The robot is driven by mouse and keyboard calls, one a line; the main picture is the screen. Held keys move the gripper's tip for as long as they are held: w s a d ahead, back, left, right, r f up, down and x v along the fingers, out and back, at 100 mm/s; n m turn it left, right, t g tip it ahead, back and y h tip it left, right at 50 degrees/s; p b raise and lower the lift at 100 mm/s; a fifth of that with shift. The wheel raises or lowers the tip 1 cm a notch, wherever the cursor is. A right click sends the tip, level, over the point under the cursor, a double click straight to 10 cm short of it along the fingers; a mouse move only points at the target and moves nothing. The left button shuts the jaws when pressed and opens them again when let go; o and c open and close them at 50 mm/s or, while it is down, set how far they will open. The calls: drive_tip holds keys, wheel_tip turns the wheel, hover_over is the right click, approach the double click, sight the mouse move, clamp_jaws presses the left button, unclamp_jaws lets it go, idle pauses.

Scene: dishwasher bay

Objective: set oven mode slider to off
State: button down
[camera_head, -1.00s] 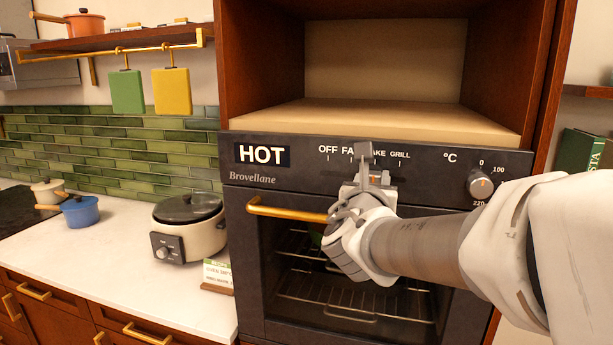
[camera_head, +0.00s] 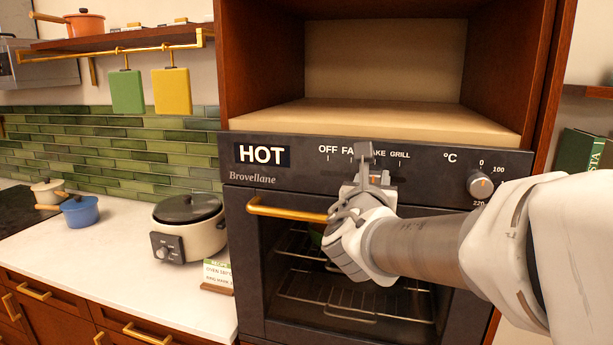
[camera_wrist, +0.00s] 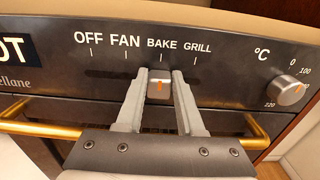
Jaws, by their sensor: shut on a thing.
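The oven mode slider (camera_wrist: 159,86) is a light grey knob with an orange mark, seen in the wrist view. It sits below the BAKE label, to the right of OFF and FAN and left of GRILL. My gripper (camera_wrist: 159,79) has one finger on each side of the slider and is shut on it. In the head view my gripper (camera_head: 369,160) is at the oven's control panel (camera_head: 430,178) and hides the slider and part of the FAN and BAKE labels. The display (camera_head: 262,155) reads HOT.
A temperature knob (camera_head: 481,184) is on the right of the panel. A brass oven door handle (camera_head: 285,211) runs below the panel, under my gripper. An open wooden niche (camera_head: 390,112) is above. A cooker (camera_head: 190,230) stands on the counter at left.

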sight(325, 167)
drive_tip(key=w+a, duration=0.1)
drive_tip(key=a, duration=0.2)
drive_tip(key=w+a, duration=0.1)
drive_tip(key=a, duration=0.5)
drive_tip(key=shift+w+r, duration=0.1)
drive_tip(key=shift+w, duration=0.3)
drive_tip(key=c, duration=0.5)
unclamp_jaws()
drive_tip(key=shift+a, duration=0.15)
drive_tip(key=shift+s, duration=0.1)
